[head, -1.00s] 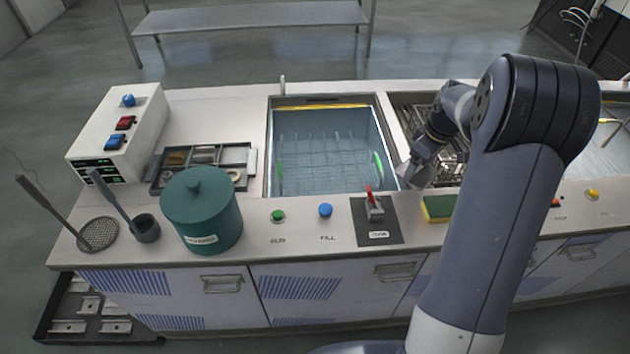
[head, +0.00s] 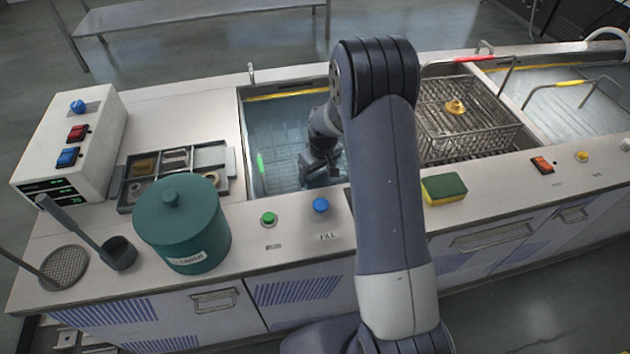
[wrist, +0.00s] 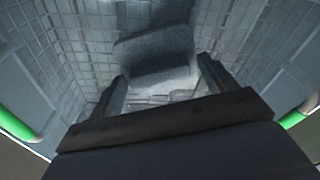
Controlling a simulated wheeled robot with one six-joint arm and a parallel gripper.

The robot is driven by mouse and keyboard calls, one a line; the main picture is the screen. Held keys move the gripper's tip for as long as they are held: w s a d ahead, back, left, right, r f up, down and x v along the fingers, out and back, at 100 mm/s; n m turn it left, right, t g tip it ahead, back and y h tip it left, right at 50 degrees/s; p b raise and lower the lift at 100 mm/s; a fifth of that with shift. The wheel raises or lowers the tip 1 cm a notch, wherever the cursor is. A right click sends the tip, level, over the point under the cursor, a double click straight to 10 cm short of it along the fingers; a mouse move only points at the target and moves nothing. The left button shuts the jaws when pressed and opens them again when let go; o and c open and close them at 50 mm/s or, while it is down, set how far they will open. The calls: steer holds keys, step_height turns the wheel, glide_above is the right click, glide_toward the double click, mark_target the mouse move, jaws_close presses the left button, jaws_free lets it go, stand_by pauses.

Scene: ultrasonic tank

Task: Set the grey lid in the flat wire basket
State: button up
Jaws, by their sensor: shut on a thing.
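My gripper (wrist: 162,88) is shut on a grey, rough-surfaced slab (wrist: 155,45), which looks like the grey lid. It shows between and beyond the two fingers in the wrist view. In the head view my gripper (head: 320,168) is over or inside the water tank, at its right side, and hides the lid. A wire basket with green handles (head: 260,162) sits in the tank. Its mesh (wrist: 80,45) surrounds the lid in the wrist view. I cannot tell whether the lid touches the mesh.
A wire basket with red handles (head: 478,148) holds a brass part (head: 455,106) to the right. A green pot (head: 182,225), a divided tray (head: 133,193) and a control box (head: 70,150) stand left. A sponge (head: 444,189) lies in front. My arm hides the tank's right edge.

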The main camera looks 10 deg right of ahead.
mark_target(318, 179)
steer(key=shift+f, duration=2.25)
steer(key=shift+f, duration=0.2)
steer(key=o, duration=1.2)
steer(key=shift+o, duration=0.2)
steer(key=shift+r, duration=0.2)
step_height(318, 179, up, 12)
steer(key=s, duration=0.1)
steer(key=shift+s+d, duration=0.35)
steer(key=shift+f, duration=0.1)
